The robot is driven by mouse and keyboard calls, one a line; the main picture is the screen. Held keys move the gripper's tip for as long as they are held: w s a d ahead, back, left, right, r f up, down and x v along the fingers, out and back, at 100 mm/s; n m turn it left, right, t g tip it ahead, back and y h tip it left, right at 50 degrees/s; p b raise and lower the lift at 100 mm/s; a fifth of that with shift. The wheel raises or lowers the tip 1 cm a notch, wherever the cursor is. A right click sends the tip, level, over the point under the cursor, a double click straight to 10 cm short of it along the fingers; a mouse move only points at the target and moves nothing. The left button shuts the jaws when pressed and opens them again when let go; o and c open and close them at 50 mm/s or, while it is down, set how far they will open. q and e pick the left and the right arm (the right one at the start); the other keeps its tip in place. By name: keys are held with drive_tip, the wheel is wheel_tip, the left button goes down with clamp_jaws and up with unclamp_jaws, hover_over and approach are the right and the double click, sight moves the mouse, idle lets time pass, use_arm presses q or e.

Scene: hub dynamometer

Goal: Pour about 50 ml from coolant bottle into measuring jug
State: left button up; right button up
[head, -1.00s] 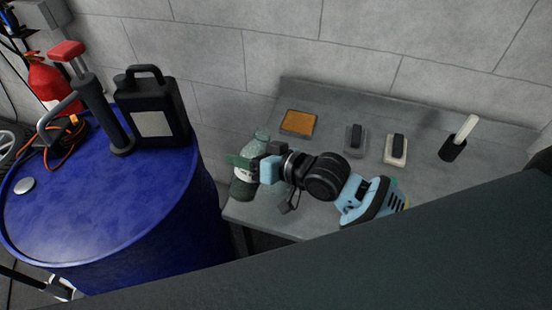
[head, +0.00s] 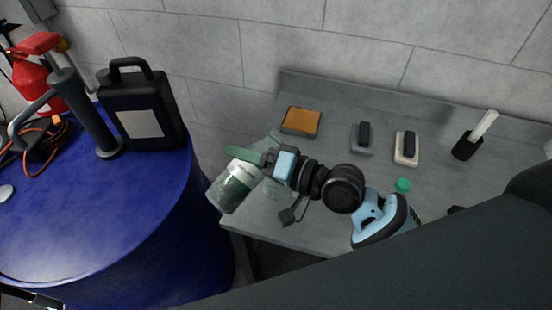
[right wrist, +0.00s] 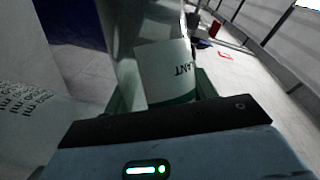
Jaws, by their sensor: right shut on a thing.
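In the right wrist view the bottle's label (right wrist: 167,75) shows upside down between the fingers, and the jug's graduation marks (right wrist: 25,108) are at the left. Whether liquid is flowing cannot be seen. My left gripper is not in view.
A blue drum (head: 100,215) at the left carries a black canister (head: 140,125) and a hand pump (head: 95,120). On the grey bench (head: 330,170) are an orange-topped pad (head: 300,121), two small devices, a black holder (head: 466,146) and a green cap (head: 403,185).

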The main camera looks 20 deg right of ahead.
drive_tip(key=shift+r+m, duration=0.3)
drive_tip(key=shift+r, duration=0.25)
drive_tip(key=shift+r+y, duration=0.1)
drive_tip(key=shift+y, duration=0.2)
drive_tip(key=shift+s+a+f+m+b, duration=0.1)
drive_tip(key=shift+a+f+m+b, duration=0.15)
drive_tip(key=shift+m, duration=0.55)
drive_tip(key=shift+r+m+t+y, duration=0.3)
drive_tip(key=shift+m+t, duration=0.2)
drive_tip(key=shift+t, duration=0.1)
drive_tip(key=shift+d+r+m, duration=0.1)
drive_tip(key=shift+r+m, duration=0.4)
drive_tip(key=shift+m, duration=0.2)
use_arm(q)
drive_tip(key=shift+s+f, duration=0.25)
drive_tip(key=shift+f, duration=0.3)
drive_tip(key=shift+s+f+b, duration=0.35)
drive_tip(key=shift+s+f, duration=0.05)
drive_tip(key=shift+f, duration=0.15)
use_arm(e)
drive_tip(key=shift+d+f+m+t+y, duration=0.15)
drive_tip(key=shift+m+t+y, duration=0.2)
drive_tip(key=shift+m, duration=0.45)
drive_tip(key=shift+a, duration=0.25)
